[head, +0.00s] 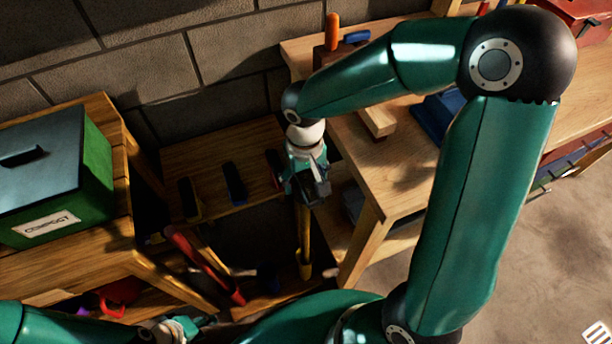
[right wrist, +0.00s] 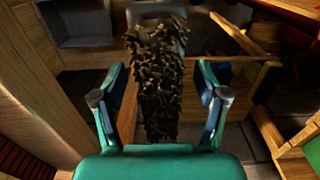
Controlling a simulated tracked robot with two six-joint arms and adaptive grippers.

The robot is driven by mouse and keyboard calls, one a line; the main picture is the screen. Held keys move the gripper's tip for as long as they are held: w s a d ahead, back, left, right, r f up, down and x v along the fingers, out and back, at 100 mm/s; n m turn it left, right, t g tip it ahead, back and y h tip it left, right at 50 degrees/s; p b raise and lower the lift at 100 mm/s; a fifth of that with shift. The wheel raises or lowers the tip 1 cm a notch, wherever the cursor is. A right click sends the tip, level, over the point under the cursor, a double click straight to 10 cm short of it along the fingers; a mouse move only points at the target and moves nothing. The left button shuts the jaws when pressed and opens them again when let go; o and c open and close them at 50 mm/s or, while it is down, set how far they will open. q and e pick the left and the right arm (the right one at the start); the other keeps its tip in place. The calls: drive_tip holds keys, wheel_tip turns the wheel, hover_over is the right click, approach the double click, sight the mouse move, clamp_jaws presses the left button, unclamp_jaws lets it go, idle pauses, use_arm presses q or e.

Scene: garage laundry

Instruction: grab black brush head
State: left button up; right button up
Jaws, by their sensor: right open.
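A dark, bristly brush head (right wrist: 158,75) fills the middle of the right wrist view, long and upright in the picture. My right gripper (right wrist: 160,105) is open, with one finger on each side of the brush head and a visible gap at both sides. I cannot tell how far the bristles reach between the fingers. In the head view my right gripper (head: 309,188) is above a rack of long-handled tools, and its own body hides most of what lies under it. My left gripper (head: 177,328) shows only partly at the bottom edge; its fingers are unclear.
A yellow handle (head: 304,245) stands below my right gripper, and a red handle (head: 205,263) leans to its left. A wooden workbench (head: 400,175) is close on the right. A green box (head: 85,190) with a grey lid sits on the left table. A block wall is behind.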

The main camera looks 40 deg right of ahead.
drive_tip(key=c, duration=1.2)
drive_tip(key=shift+o, duration=0.2)
drive_tip(key=shift+r, duration=0.2)
